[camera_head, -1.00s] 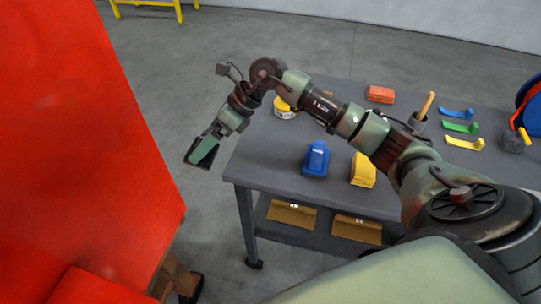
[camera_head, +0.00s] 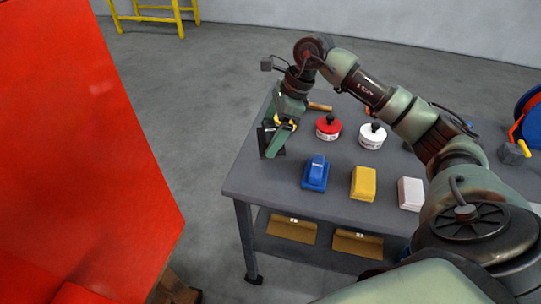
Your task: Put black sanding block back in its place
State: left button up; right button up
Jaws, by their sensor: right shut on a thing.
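My right gripper (camera_head: 274,147) is shut on the black sanding block (camera_head: 264,139), a thin dark shape partly hidden by the fingers. It holds the block in front of the table's left part. I cannot tell how far above the top it is. A blue sanding block (camera_head: 315,173), a yellow one (camera_head: 363,184) and a white one (camera_head: 411,194) sit in a row along the near edge of the grey table (camera_head: 275,184). The blue one is just right of and below the gripper. My left gripper is out of view.
Tins with red (camera_head: 327,127) and white (camera_head: 372,136) lids stand behind the blocks, and a yellow tin (camera_head: 289,122) is partly behind my gripper. A big red nosecone (camera_head: 80,130) fills the left. Cardboard boxes (camera_head: 292,229) lie on the lower shelf.

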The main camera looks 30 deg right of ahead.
notch_tip(320, 180, down, 5)
jog(key=shift+f+p, duration=0.1)
jog(key=shift+p, duration=0.25)
notch_tip(320, 180, down, 4)
jog(key=shift+f+p, duration=0.1)
jog(key=shift+p, duration=0.35)
jog(key=o, duration=0.9)
jog(key=b+v, duration=0.3)
jog(key=v, duration=0.9)
jog(key=shift+a, duration=0.1)
jog(key=shift+s, duration=0.1)
